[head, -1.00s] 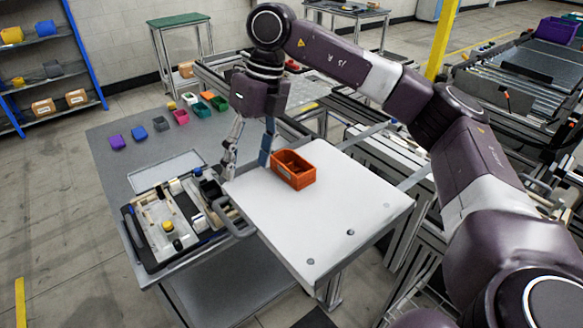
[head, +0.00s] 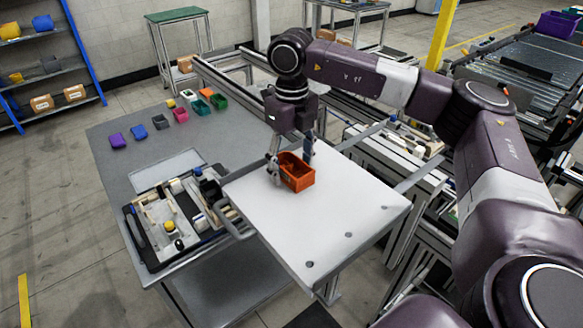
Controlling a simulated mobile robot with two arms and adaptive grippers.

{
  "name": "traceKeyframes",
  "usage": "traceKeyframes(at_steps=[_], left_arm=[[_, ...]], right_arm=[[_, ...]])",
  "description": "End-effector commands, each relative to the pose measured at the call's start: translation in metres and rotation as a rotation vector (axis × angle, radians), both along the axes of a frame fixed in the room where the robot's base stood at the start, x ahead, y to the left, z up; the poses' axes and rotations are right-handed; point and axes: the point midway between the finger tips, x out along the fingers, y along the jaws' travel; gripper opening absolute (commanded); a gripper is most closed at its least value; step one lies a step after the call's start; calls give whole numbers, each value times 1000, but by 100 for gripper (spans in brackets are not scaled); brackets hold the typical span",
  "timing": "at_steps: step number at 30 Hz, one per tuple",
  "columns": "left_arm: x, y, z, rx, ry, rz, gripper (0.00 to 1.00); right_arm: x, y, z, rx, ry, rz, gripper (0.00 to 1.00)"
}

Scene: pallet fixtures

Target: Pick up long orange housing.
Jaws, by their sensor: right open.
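The orange housing (head: 299,182), an open-topped box, sits upright on the white pallet plate (head: 310,225) near its far left edge. My right gripper (head: 290,163) is open and points down over it. One finger is at the housing's left end and the other at its far right side, so the housing lies between them. I cannot tell whether the fingers touch it. The gripper partly hides the housing's far side. My left gripper is not in view.
A grey table (head: 115,165) holds a fixture tray (head: 150,255) with small parts and a row of small coloured bins (head: 180,114). A metal handle (head: 233,225) is at the plate's left edge. The plate's front is clear apart from small dark holes.

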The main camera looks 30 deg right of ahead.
Motion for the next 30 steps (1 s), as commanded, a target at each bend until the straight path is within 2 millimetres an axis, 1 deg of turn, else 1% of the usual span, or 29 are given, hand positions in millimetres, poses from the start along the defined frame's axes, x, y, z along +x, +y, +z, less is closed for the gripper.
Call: traceKeyframes(at_steps=[5, 15, 18, 26, 30], left_arm=[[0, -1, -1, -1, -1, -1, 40], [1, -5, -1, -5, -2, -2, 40], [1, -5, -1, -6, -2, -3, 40], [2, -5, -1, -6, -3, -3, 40], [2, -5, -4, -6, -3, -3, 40]], right_arm=[[0, 0, -1, 0, 0, 0, 58], [0, 0, 0, 0, 0, 0, 21], [0, 0, 0, 1, -1, 0, 11], [0, 0, 1, 1, -1, 0, 11], [1, 0, 8, 1, -3, 0, 11]])
